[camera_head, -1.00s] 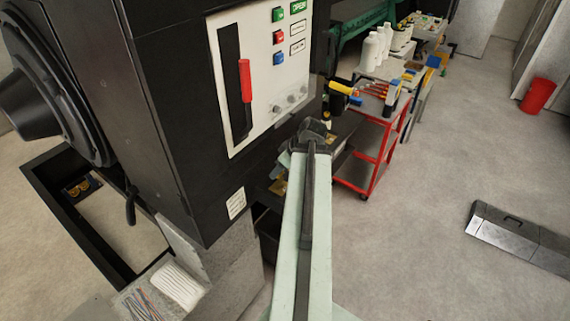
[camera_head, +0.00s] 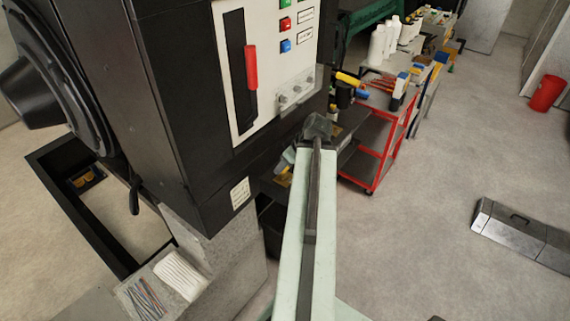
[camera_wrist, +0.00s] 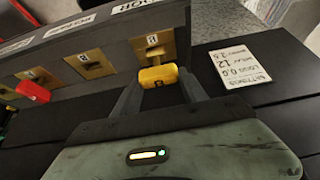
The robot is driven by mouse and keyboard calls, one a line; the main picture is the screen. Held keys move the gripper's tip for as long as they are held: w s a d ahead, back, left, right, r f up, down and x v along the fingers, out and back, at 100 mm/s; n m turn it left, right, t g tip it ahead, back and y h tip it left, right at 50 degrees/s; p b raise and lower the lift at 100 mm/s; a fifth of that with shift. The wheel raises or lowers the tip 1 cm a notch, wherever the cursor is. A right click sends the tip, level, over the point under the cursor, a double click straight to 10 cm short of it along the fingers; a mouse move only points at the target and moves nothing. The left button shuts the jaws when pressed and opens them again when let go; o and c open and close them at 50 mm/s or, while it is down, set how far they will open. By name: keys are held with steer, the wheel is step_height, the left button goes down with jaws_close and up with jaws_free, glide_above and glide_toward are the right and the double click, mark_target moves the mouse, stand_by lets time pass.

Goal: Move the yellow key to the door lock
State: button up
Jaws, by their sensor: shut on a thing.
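My gripper (camera_wrist: 159,83) is shut on the yellow key (camera_wrist: 158,74) in the wrist view, with one finger on each side of its rounded head. The key is right in front of the rightmost brass lock plate (camera_wrist: 152,46). I cannot tell whether its tip is inside that lock. A white DOOR label (camera_wrist: 135,5) is on the panel edge beyond this plate. In the head view my arm leads to the black cabinet, and the fingers and key are hidden there.
More brass plates (camera_wrist: 95,64) run to the left, with a red key (camera_wrist: 33,92) near one. A white text card (camera_wrist: 247,60) lies at the right. In the head view, a black cabinet (camera_head: 165,110) stands left and a red cart (camera_head: 375,170) beyond.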

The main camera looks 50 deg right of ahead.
stand_by(0.4)
steer(key=shift+f+b, duration=1.5)
steer(key=shift+b, duration=0.05)
steer(key=o, duration=1.6)
steer(key=shift+r, duration=0.1)
step_height(320, 180, up, 8)
steer(key=p, duration=0.8)
steer(key=shift+f, duration=0.25)
